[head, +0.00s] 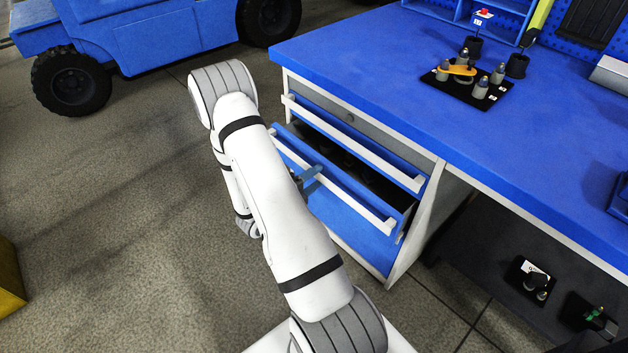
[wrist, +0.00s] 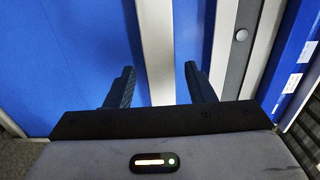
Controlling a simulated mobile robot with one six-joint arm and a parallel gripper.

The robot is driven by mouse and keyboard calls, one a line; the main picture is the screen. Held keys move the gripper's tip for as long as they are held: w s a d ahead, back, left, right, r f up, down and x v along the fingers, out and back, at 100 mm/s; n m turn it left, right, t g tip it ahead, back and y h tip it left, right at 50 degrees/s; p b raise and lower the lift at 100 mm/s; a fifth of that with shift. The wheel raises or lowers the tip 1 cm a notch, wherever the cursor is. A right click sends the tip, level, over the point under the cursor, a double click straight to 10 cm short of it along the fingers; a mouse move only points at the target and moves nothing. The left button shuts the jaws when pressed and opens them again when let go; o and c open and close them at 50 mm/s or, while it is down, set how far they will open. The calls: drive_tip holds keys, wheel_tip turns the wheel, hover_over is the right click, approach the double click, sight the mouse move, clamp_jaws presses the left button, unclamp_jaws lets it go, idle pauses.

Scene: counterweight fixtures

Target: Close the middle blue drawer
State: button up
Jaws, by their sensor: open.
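The middle blue drawer (head: 349,200) is pulled out of the cabinet under the workbench. Its white handle rail (head: 365,208) runs along the front, and the dark inside shows behind its top edge. My gripper (head: 309,180) is at this rail, partly hidden behind my arm. In the wrist view my gripper (wrist: 160,85) is open and empty, with one finger on each side of a white rail (wrist: 157,50). I cannot tell whether the fingers touch it.
A blue vehicle (head: 150,35) stands at the back left.

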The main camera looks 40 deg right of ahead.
drive_tip(key=shift+d, duration=0.1)
drive_tip(key=shift+c, duration=0.4)
clamp_jaws()
